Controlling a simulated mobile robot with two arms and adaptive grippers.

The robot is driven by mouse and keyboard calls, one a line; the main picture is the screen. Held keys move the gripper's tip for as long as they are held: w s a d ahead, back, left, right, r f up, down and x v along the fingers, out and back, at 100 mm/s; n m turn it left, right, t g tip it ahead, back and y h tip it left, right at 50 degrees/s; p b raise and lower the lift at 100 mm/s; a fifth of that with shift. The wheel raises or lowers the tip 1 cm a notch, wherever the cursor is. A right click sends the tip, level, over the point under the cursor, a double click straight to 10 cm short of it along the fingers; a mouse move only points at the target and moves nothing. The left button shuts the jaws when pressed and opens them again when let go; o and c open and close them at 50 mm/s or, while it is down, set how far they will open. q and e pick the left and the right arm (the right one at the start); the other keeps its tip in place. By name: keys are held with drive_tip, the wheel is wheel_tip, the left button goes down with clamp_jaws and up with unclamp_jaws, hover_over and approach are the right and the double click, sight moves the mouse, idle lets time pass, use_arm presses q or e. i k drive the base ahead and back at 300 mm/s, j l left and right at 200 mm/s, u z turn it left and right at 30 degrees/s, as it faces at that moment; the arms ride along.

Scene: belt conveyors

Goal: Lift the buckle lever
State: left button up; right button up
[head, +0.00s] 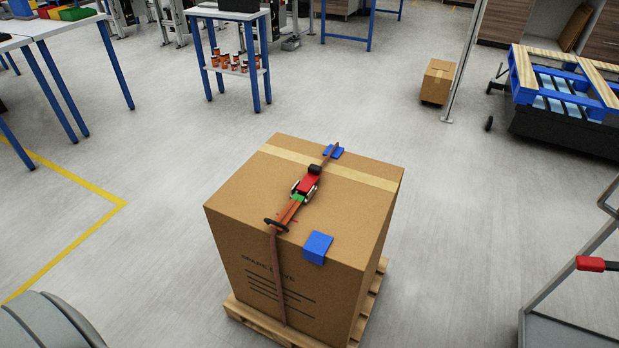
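A ratchet buckle (306,186) with a red lever and a black end lies on top of a large cardboard box (240,195). The lever looks folded down along the strap, though its exact angle is hard to tell. A reddish strap (277,270) runs over the box top and down its front face. A green part (297,198) and a black ring-like piece (276,225) sit along the strap toward the front edge. Neither of my grippers shows in the head view.
The box stands on a wooden pallet (260,321). Blue corner pieces (317,247) sit on its edges. A cart with a red handle (590,264) is at the right. A small box (437,82) and a blue-legged table (230,17) stand behind. The floor around the box is clear.

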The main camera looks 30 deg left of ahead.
sight(315, 172)
drive_tip(key=j+z, duration=0.5)
drive_tip(key=j, duration=0.9)
drive_tip(key=i, duration=0.05)
